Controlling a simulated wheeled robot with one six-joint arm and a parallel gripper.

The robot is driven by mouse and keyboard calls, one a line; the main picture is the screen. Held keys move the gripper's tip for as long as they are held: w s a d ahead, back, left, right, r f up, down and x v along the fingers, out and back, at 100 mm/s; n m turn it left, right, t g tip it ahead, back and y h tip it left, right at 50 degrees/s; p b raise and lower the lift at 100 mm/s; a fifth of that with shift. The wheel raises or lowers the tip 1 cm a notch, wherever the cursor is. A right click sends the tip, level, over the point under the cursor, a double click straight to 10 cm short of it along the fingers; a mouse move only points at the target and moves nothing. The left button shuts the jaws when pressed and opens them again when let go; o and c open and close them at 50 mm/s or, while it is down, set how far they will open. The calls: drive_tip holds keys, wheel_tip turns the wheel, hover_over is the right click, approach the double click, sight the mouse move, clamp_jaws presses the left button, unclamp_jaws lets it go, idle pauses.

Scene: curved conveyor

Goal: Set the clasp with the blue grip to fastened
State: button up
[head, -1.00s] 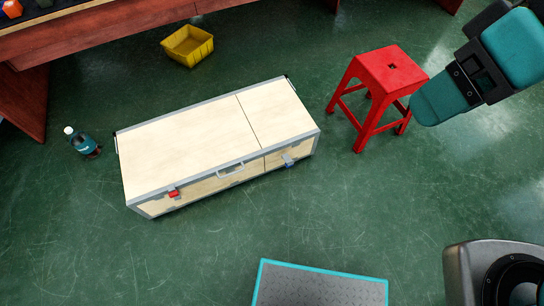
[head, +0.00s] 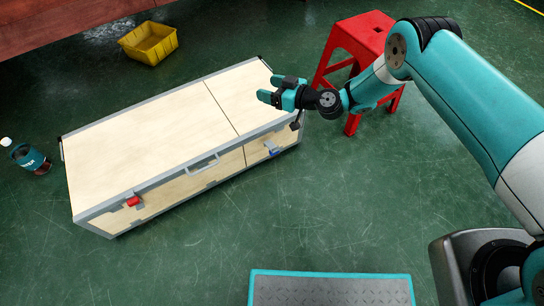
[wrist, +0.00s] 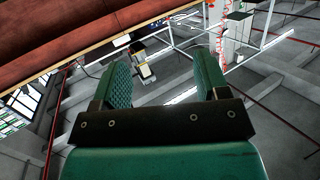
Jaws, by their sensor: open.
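The clasp with the blue grip (head: 272,152) is on the front face of a long wooden case (head: 150,143) with grey metal edges, toward its right end. The clasp is too small in the head view to tell whether it is fastened. A second clasp with a red grip (head: 133,201) is near the left end of the same face. My gripper (head: 268,92) is open and empty above the right part of the lid, behind and above the blue clasp. In the wrist view its two green fingers (wrist: 163,85) stand apart with nothing between them.
A red stool (head: 362,36) stands behind my arm. A grey platform with a teal edge (head: 330,291) is in front. The floor before the case is clear.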

drive_tip(key=s+d+f+m+t+h+b, duration=0.1)
drive_tip(key=s+d+f+m+t+b, duration=0.2)
drive_tip(key=f, duration=0.8)
drive_tip(key=s+d+f+t+h+b, duration=0.25)
drive_tip(key=s+d+f, duration=0.2)
drive_tip(key=f, duration=0.65)
drive_tip(key=s+d+f+m+t+h+b, duration=0.15)
drive_tip(key=s+f+b, duration=0.3)
drive_tip(key=f, duration=0.65)
drive_tip(key=b, duration=0.8)
approach(272, 146)
wheel_tip(272, 146, down, 2)
drive_tip(key=shift+t+y, duration=0.3)
drive_tip(key=b+x, duration=0.2)
drive_tip(key=b, duration=0.3)
drive_tip(key=b+x, duration=0.2)
drive_tip(key=b, duration=0.3)
drive_tip(key=shift+f+b, duration=0.2)
drive_tip(key=shift+b, duration=0.1)
drive_tip(key=shift+b, duration=0.75)
drive_tip(key=b+x, duration=0.3)
drive_tip(key=b, duration=0.2)
drive_tip(key=shift+a+r, duration=0.1)
drive_tip(key=shift+w+a+r, duration=0.15)
drive_tip(key=shift+a+r, duration=0.05)
drive_tip(key=shift+r, duration=0.05)
drive_tip(key=shift+x, duration=1.15)
